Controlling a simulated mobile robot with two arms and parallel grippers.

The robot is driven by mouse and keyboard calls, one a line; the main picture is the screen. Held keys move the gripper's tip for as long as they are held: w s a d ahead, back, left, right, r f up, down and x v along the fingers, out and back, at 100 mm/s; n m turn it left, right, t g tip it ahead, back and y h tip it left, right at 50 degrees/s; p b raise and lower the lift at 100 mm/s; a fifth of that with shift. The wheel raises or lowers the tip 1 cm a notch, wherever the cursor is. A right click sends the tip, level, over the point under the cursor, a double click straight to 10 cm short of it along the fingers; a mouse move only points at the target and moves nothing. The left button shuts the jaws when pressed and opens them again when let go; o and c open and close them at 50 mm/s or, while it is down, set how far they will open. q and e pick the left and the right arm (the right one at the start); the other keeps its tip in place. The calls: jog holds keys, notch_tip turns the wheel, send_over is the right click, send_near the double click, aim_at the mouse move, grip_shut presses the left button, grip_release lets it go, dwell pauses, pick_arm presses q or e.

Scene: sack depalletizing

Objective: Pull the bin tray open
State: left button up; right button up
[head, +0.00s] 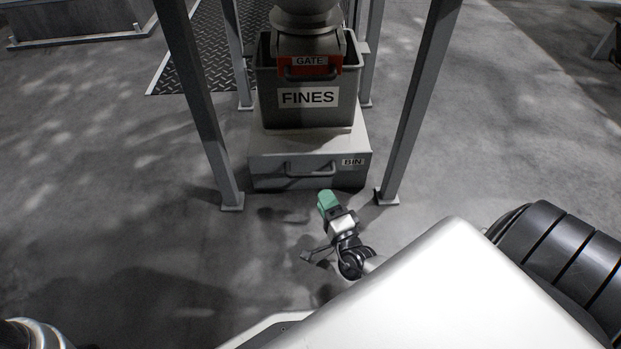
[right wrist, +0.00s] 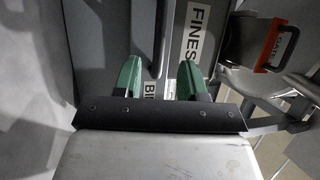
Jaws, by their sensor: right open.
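The bin tray (head: 265,172) is a low grey drawer front with a bar handle (head: 309,171) and a BIN label, under the FINES box. It looks shut. My right gripper (head: 327,197), with green fingertips, is in front of the tray, below and a little right of the handle. In the right wrist view the right gripper (right wrist: 158,76) is open, with nothing between its fingers. The dark handle bar (right wrist: 160,38) runs upright beyond the gap. The BIN label (right wrist: 150,89) shows partly between the fingers. My left gripper is not visible.
A dark FINES box (head: 308,115) stands on the tray housing, under a red GATE plate (head: 311,66). Grey frame legs (head: 208,125) (head: 412,110) flank the tray. The floor (head: 130,200) in front is clear.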

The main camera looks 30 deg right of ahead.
aim_at(311, 173)
jog(key=b+x, duration=0.3)
jog(key=x, duration=0.5)
jog(key=shift+w+b, duration=0.3)
jog(key=shift+b, duration=0.05)
grip_shut()
